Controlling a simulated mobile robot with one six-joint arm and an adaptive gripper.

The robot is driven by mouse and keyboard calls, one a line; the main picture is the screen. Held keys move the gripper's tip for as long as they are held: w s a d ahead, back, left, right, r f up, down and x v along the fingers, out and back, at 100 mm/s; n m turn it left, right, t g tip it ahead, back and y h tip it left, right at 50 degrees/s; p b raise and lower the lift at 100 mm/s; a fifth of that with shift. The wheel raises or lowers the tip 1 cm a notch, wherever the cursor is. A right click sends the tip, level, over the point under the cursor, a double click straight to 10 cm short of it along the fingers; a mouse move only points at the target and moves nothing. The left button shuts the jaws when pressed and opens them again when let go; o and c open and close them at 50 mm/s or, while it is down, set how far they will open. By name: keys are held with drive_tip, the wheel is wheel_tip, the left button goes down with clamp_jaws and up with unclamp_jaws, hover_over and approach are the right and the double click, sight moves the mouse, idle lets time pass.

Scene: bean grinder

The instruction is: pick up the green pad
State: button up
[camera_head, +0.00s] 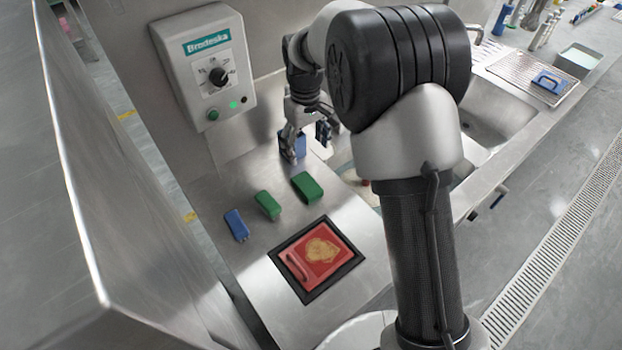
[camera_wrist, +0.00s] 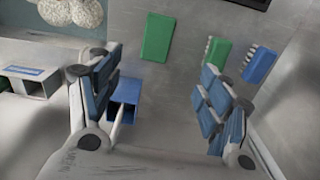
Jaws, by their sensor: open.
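A plain green pad (camera_head: 307,187) lies on the steel counter; in the wrist view it is the flat green block (camera_wrist: 158,37) at top centre. A smaller green block (camera_head: 267,205) lies to its left in the head view; in the wrist view this green block (camera_wrist: 215,60) has pale bristles along one side. My gripper (camera_head: 308,146) is open and points down over the counter behind the pad. In the wrist view my gripper (camera_wrist: 155,80) has its fingers wide apart, with the pad beyond the fingertips, not between them.
A blue hollow block (camera_wrist: 123,98) stands close by the left finger. A blue bristled block (camera_head: 237,225) lies left of the green ones. A red panel in a black frame (camera_head: 318,257) is nearer. A control box (camera_head: 207,65) is on the wall; a sink (camera_head: 490,108) is right.

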drive_tip(key=b, duration=0.3)
hover_over(307, 184)
drive_tip(key=f, duration=1.1)
drive_tip(key=shift+s+f, duration=0.15)
drive_tip(key=shift+s, duration=0.2)
drive_tip(key=shift+w+f+b, duration=0.2)
drive_tip(key=shift+f+b, duration=0.5)
drive_tip(key=shift+f, duration=0.85)
drive_tip(key=shift+w+f+b, duration=0.2)
drive_tip(key=shift+f+b, duration=0.45)
drive_tip(key=shift+f, duration=0.9)
drive_tip(key=shift+r, duration=0.1)
drive_tip(key=shift+c, duration=0.6)
drive_tip(key=c, duration=0.9)
drive_tip(key=shift+o, duration=0.2)
wheel_tip(307, 184, up, 20)
drive_tip(key=p, duration=0.5)
drive_tip(key=shift+p, duration=0.35)
